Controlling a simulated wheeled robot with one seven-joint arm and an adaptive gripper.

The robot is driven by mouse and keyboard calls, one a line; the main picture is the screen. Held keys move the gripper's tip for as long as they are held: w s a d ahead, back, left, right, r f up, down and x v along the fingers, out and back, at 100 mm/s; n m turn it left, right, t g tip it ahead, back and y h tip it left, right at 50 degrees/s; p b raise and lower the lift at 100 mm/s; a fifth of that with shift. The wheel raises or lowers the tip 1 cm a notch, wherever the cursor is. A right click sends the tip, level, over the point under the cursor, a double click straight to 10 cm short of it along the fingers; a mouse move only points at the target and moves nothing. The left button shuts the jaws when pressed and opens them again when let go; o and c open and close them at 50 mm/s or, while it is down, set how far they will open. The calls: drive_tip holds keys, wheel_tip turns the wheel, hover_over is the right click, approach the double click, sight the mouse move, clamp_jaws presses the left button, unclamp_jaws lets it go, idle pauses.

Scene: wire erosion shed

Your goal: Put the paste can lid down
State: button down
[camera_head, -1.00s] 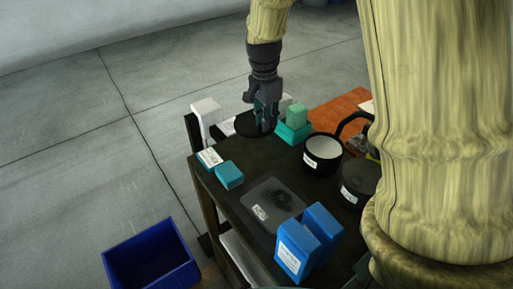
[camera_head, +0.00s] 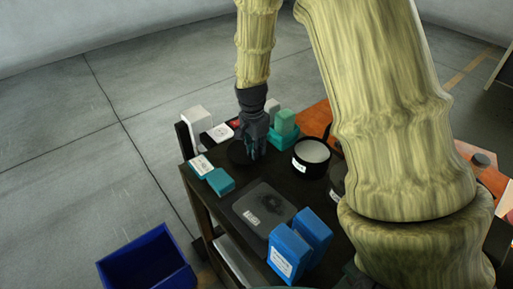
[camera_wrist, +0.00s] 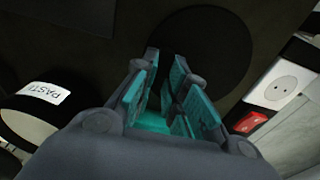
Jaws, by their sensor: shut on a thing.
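The paste can lid (camera_head: 239,152) is a flat, dark disc at the far left part of the dark bench top. It shows as a large black disc in the wrist view (camera_wrist: 222,45). My gripper (camera_head: 254,151) points down and is shut on the lid; its teal-padded fingers (camera_wrist: 168,75) cover the part held. The lid looks level and very low, at or just above the bench; I cannot tell if it touches. The open paste can (camera_head: 297,165), black with a pale inside, stands right of the gripper. Its PASTE label shows in the wrist view (camera_wrist: 42,93).
Teal boxes (camera_head: 284,135) stand just behind the gripper. A white switch box (camera_head: 218,133) with a red part is behind the lid. Small teal-and-white boxes (camera_head: 220,181) lie in front. A blue bin (camera_head: 147,262) stands on the floor.

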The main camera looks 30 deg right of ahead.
drive_tip(key=shift+f, duration=0.35)
drive_tip(key=c, duration=1.5)
unclamp_jaws()
drive_tip(key=shift+o, duration=0.2)
wheel_tip(320, 180, up, 12)
drive_tip(key=b, duration=0.3)
drive_tip(key=shift+a, duration=0.4)
drive_tip(key=shift+w, duration=0.1)
drive_tip(key=shift+d+f+p, duration=0.2)
drive_tip(key=shift+f+p, duration=0.55)
drive_tip(key=shift+f, duration=2.3)
drive_tip(key=shift+d+f+p, duration=0.15)
drive_tip(key=shift+f+p, duration=0.6)
drive_tip(key=shift+f, duration=2.25)
